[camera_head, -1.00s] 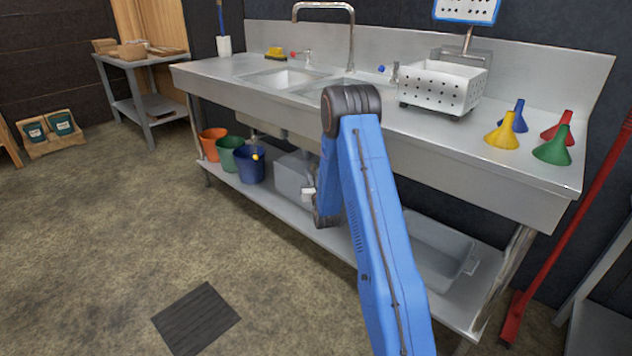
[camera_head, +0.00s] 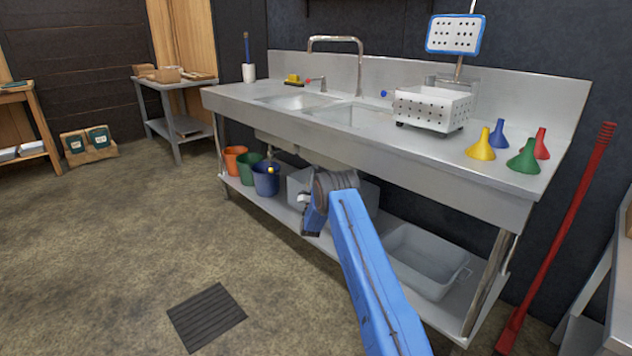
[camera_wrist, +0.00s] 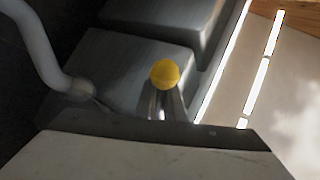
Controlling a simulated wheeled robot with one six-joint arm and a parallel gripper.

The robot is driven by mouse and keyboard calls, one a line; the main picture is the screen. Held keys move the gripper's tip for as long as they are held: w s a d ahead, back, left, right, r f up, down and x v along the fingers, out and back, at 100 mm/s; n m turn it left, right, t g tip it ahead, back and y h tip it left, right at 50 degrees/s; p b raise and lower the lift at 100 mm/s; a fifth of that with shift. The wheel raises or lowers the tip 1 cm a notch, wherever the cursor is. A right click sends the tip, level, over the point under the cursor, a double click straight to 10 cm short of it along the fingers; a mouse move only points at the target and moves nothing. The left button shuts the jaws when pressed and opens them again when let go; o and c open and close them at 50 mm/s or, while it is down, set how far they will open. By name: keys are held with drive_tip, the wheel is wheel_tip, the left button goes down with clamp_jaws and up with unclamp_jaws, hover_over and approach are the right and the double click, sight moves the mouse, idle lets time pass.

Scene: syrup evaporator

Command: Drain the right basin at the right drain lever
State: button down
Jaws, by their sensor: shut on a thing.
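The right basin (camera_head: 347,116) is sunk in the steel sink counter, beside the left basin (camera_head: 292,102). In the wrist view the yellow ball knob of the drain lever (camera_wrist: 165,73) sits at the tips of my gripper (camera_wrist: 163,98), which is shut on it beneath the grey basin undersides. In the head view my arm hides this lever and most of the gripper, under the counter. Another yellow knob (camera_head: 270,170) shows farther left, by the blue bucket. I cannot tell how far the held lever is turned.
Orange, green and blue buckets (camera_head: 265,180) stand on the lower shelf, left of my arm. A grey bin (camera_head: 425,262) is on its right. A curved pipe (camera_wrist: 45,50) runs close by in the wrist view. Floor in front is clear around a dark drain grate (camera_head: 206,317).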

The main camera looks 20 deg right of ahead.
drive_tip(key=shift+r+m+g+h, duration=0.15)
drive_tip(key=shift+r+m+h, duration=0.05)
drive_tip(key=shift+m+h, duration=0.4)
drive_tip(key=shift+r+m+g+h, duration=0.2)
drive_tip(key=shift+m+h, duration=0.3)
drive_tip(key=shift+h, duration=0.2)
drive_tip(key=shift+w, duration=0.1)
drive_tip(key=c, duration=1.8)
unclamp_jaws()
drive_tip(key=shift+c, duration=0.2)
drive_tip(key=shift+a, duration=0.1)
drive_tip(key=v, duration=1.7)
drive_tip(key=shift+f, duration=0.2)
